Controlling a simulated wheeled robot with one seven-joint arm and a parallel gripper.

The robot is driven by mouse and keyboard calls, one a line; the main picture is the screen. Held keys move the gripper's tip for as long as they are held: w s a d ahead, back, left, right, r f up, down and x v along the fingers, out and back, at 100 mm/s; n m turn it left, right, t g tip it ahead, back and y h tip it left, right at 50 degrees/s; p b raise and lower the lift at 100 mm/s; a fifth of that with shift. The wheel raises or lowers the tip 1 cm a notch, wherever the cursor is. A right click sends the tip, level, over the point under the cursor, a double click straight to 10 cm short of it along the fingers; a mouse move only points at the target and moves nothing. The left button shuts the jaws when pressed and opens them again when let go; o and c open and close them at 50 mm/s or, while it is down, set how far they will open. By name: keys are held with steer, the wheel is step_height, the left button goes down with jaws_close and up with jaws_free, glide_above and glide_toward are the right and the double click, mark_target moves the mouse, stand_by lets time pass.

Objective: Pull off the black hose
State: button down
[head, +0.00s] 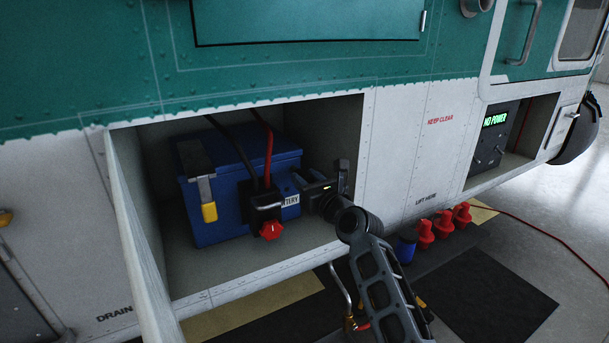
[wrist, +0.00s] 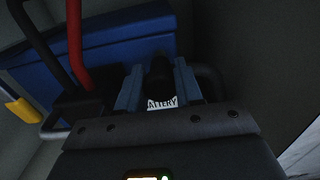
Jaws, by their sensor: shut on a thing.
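The blue battery (head: 225,180) sits in the open bay in the helicopter's side. It also shows in the wrist view (wrist: 110,45). My gripper (head: 306,186) reaches in at the battery's right front. In the wrist view its two blue-grey fingers (wrist: 158,92) are shut on a short, dark, upright piece, the black hose (wrist: 159,72). The lower end of the hose is just above the white BATTERY label (wrist: 161,103). In the head view my gripper hides the hose and part of the label.
A black and a red cable (head: 268,150) run down to a black connector with a red knob (head: 270,230), left of my gripper. A yellow-tipped latch (head: 209,211) hangs on the battery. The bay's right wall (head: 350,140) is close. Red caps (head: 425,232) stand below outside.

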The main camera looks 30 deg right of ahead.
steer(key=c, duration=0.8)
jaws_free()
steer(key=shift+s, duration=0.15)
steer(key=shift+s+p, duration=0.3)
steer(key=shift+s, duration=3.6)
steer(key=shift+f, duration=0.1)
steer(key=s+a+f+n+g, duration=0.1)
steer(key=s+f+n, duration=0.4)
steer(key=s, duration=0.4)
steer(key=s+a+f+n+h, duration=0.1)
steer(key=s+a+f+n, duration=0.15)
steer(key=s+n, duration=0.5)
steer(key=s+a+f+n+g, duration=0.1)
steer(key=s+f+n, duration=0.3)
steer(key=s, duration=0.6)
steer(key=s+a+r+n, duration=0.2)
steer(key=s+r+n, duration=0.1)
steer(key=s+n, duration=0.3)
steer(key=s+a+r+n, duration=0.2)
steer(key=s+n, duration=0.5)
steer(key=s, duration=0.3)
steer(key=s+a+r+n+g+y, duration=0.1)
steer(key=s+a+r+n, duration=0.1)
steer(key=s+n, duration=0.4)
steer(key=shift+s+r+n, duration=0.15)
steer(key=shift+s+r, duration=0.3)
steer(key=shift+s, duration=0.15)
steer(key=shift+s+r+n, duration=0.1)
steer(key=shift+s+r, duration=0.3)
steer(key=shift+s, duration=0.2)
